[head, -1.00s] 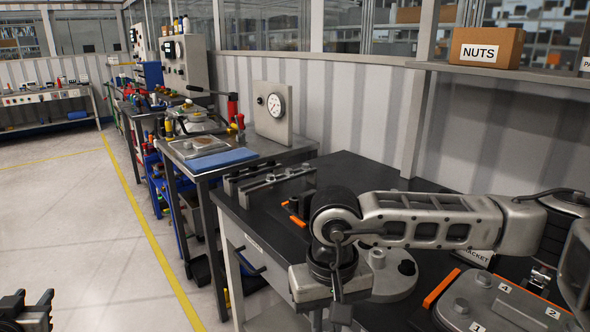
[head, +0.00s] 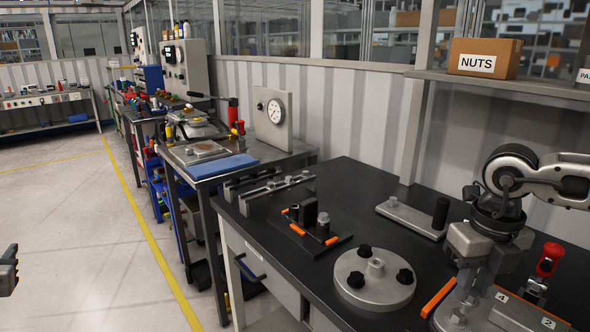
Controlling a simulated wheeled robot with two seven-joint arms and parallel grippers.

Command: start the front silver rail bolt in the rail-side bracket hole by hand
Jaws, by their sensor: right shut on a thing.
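My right gripper (head: 474,286) points down at the left end of the numbered silver plate (head: 515,312). It is shut around a silver bolt standing there; the fingers hide most of that bolt. Another silver bolt (head: 457,314) stands just in front of it on the plate. A black bracket fixture (head: 335,246) with orange markers, an upright black block and a silver round-topped post lies at the middle left of the bench. I cannot make out a bolt hole in it. My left gripper (head: 8,272) is cut off at the left edge, far from the bench.
A round silver disc (head: 374,281) with black knobs lies left of my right gripper. A flat silver plate with a black post (head: 415,217) lies behind. Silver rails (head: 275,188) lie at the bench's far left. A red-handled clamp (head: 549,260) stands right. The back middle is clear.

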